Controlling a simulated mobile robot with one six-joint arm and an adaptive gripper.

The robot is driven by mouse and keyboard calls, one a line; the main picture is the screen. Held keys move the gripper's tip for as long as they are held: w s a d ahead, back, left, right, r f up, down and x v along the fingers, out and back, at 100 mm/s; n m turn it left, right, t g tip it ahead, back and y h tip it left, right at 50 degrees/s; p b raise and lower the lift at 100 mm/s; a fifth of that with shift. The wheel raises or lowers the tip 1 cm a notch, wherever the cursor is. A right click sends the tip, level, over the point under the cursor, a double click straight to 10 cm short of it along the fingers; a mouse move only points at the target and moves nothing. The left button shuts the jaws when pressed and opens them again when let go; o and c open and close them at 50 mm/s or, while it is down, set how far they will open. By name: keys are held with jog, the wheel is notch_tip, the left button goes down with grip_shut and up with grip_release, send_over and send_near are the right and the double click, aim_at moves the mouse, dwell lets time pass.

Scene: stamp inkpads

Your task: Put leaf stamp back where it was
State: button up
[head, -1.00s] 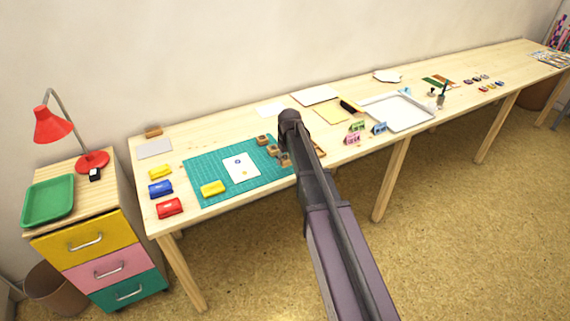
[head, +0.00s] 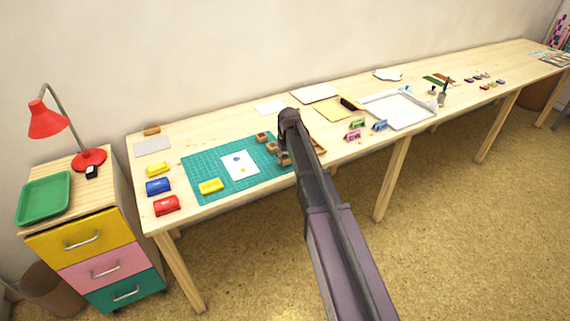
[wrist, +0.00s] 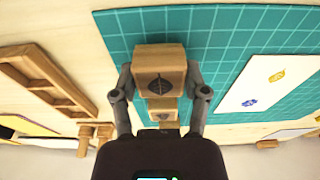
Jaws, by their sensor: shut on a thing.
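The leaf stamp is a wooden block (wrist: 160,72) with a dark leaf mark on the face toward the wrist camera. My gripper (wrist: 160,82) is shut on it, one finger on each side. Another wooden stamp (wrist: 162,113) shows just beyond it in the wrist view, its mark partly hidden. In the head view my gripper (head: 284,157) is at the right end of the green cutting mat (head: 205,170), and my arm hides part of the area. Two wooden stamps (head: 262,138) (head: 272,148) stand on the mat to its left. A wooden compartment tray (wrist: 45,80) lies beside the mat.
A white card (wrist: 268,82) with a yellow and a blue print lies on the mat. A yellow inkpad (head: 211,186) is near the mat's front edge. Blue (head: 159,186) and red (head: 166,205) inkpads lie left of the mat.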

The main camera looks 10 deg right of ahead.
aim_at(287, 159)
jog(key=shift+f, duration=0.5)
jog(key=shift+f+b, duration=0.2)
jog(key=shift+b, duration=0.25)
jog(key=o, duration=1)
jog(key=shift+c, duration=0.2)
jog(key=shift+r, duration=0.25)
notch_tip(287, 159, up, 12)
jog(key=s+p, duration=0.1)
jog(key=p, duration=1.1)
jog(key=shift+s+d, duration=0.3)
jog(key=shift+s, duration=0.05)
jog(key=shift+f, duration=0.1)
jog(key=s+m+g, duration=0.1)
jog(key=s+m, duration=0.2)
jog(key=s, duration=2.4)
jog(key=shift+s+a+m+g+h, duration=0.15)
jog(key=shift+a+m+g+h, duration=0.15)
jog(key=shift+g, duration=0.1)
jog(key=shift+f, duration=0.1)
